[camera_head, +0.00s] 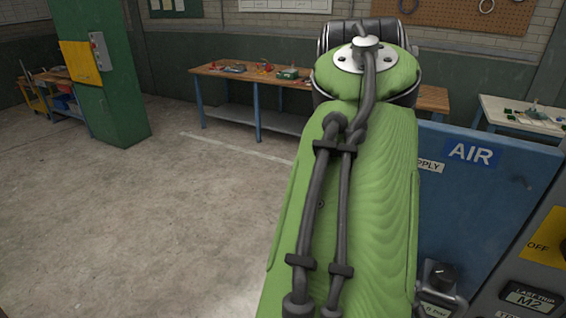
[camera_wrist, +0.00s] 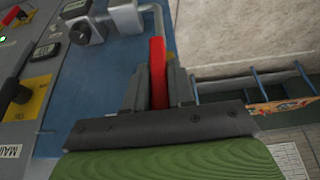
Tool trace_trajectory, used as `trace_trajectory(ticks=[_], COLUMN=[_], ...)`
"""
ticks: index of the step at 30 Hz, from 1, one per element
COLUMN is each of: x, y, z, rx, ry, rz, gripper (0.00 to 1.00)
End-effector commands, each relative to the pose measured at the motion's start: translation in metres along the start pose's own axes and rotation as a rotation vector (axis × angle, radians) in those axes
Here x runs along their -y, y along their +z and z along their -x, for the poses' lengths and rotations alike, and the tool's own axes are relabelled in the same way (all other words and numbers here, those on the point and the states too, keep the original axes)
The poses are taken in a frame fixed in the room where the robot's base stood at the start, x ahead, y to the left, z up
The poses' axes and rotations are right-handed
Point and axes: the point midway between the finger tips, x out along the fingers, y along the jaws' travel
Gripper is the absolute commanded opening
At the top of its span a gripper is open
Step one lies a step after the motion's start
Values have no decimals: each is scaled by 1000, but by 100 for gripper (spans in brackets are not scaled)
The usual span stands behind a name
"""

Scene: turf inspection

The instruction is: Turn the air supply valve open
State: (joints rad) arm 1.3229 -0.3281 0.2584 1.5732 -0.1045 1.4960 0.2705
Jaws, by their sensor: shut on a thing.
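The air supply valve shows in the wrist view as a red lever (camera_wrist: 158,62) in front of a blue panel (camera_wrist: 115,65). My gripper (camera_wrist: 157,82) is shut on the red lever, with one grey finger on each side of it. The lever sticks out past the fingertips. A grey pipe (camera_wrist: 157,20) runs near its far end. In the head view the blue panel (camera_head: 475,215) carries an AIR label (camera_head: 470,153) and a partly covered supply label (camera_head: 430,166). My green arm hides the lever and gripper there.
A grey fitting with a round knob (camera_wrist: 83,32) sits on the panel beside the lever. A switch panel with a yellow OFF plate (camera_head: 546,238) stands at the right. A workbench (camera_head: 235,82) is at the back. The floor (camera_head: 190,220) at left is clear.

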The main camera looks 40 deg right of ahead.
Motion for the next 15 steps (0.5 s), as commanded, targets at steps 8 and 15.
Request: trace_trajectory(ticks=[8, 15], x=[0, 0], y=[1, 1], z=[-1, -1], rx=[7, 8], ry=[4, 4], rz=[5, 4], gripper=[0, 40])
